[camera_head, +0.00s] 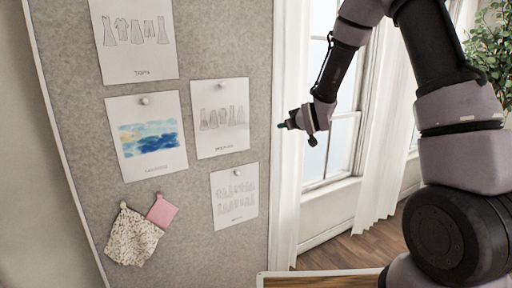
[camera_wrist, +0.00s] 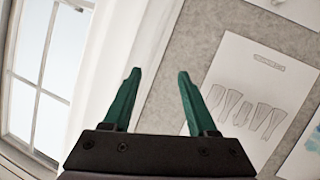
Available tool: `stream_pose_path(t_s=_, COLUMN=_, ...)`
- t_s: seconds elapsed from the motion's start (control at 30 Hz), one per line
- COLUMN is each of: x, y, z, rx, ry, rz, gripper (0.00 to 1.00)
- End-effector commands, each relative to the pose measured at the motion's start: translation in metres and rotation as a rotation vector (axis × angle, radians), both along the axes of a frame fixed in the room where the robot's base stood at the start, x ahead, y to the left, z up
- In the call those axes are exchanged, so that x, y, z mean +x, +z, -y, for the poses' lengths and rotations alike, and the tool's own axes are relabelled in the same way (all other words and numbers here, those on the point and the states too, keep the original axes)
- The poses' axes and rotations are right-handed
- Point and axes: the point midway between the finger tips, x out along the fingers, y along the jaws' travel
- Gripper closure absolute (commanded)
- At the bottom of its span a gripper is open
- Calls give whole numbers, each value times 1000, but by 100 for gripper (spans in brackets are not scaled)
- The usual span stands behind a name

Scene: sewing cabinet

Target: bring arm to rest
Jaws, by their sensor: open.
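My gripper (camera_head: 284,125) shows at the end of my raised arm in the head view, in front of the white curtain and just right of the pin board. In the wrist view its two green fingers (camera_wrist: 157,100) stand apart with nothing between them. The gripper is open and empty. It points toward the board side and touches nothing that I can see.
A grey pin board (camera_head: 215,55) holds several paper sheets, a pink swatch (camera_head: 162,211) and a patterned cloth (camera_head: 134,238). A window (camera_head: 343,125) with white curtains (camera_head: 376,170) stands behind my arm. A plant (camera_head: 492,55) is at right. A wood-topped surface (camera_head: 320,281) shows at the bottom.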

Motion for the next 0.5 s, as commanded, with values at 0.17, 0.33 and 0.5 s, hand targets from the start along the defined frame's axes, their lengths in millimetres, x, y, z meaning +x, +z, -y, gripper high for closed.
stream_pose_path(t_s=0.17, x=-37, y=63, z=42, rx=102, ry=-101, rz=-127, gripper=42)
stream_pose_path(t_s=0.33, x=-90, y=106, z=76, rx=202, ry=-198, rz=-258, gripper=42)
stream_pose_path(t_s=0.5, x=-158, y=137, z=103, rx=308, ry=-292, rz=-388, gripper=42)
